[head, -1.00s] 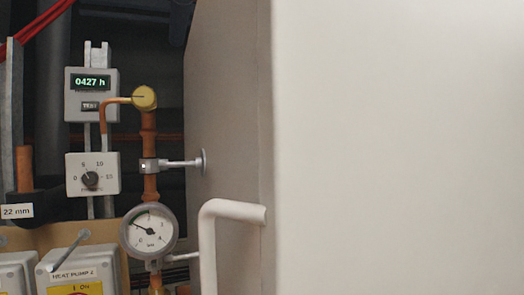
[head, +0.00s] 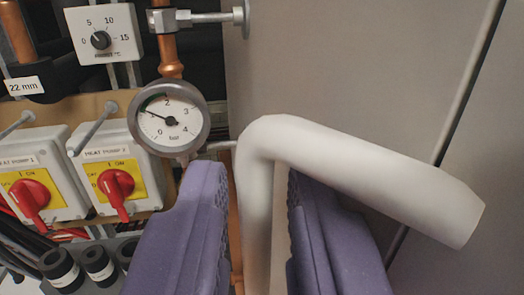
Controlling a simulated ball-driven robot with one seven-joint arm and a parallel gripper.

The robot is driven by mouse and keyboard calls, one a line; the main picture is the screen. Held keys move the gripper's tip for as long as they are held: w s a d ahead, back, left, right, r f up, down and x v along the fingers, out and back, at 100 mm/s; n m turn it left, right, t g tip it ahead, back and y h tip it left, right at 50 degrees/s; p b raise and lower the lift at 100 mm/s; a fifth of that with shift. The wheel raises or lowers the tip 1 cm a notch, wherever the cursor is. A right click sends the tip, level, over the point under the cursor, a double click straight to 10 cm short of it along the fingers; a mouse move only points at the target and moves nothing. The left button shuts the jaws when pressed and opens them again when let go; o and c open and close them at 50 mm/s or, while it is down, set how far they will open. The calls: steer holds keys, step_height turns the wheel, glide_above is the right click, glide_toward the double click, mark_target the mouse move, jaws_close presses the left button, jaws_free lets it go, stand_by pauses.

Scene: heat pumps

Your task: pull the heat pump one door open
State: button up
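The white bent handle (head: 256,215) stands out in the middle of the head view, its upper arm reaching right to the pale door panel (head: 490,130). A narrow dark seam runs between that panel and the grey cabinet side (head: 350,70). No label on the door shows. My gripper (head: 249,180) has two purple fingers, one on each side of the handle's upright part. A gap shows between the left finger and the handle, and a small one on the right, so the fingers are open around it. The handle's lower end is hidden.
Left of the handle are a pressure gauge (head: 168,117), a copper pipe (head: 168,55), a dial box (head: 104,33) and two red rotary switches, on heat pump 1 (head: 30,195) and heat pump 2 (head: 116,188). A metal pipe bracket (head: 210,17) reaches the cabinet side.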

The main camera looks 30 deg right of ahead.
steer(key=shift+w, duration=0.15)
jaws_close()
stand_by(1.4)
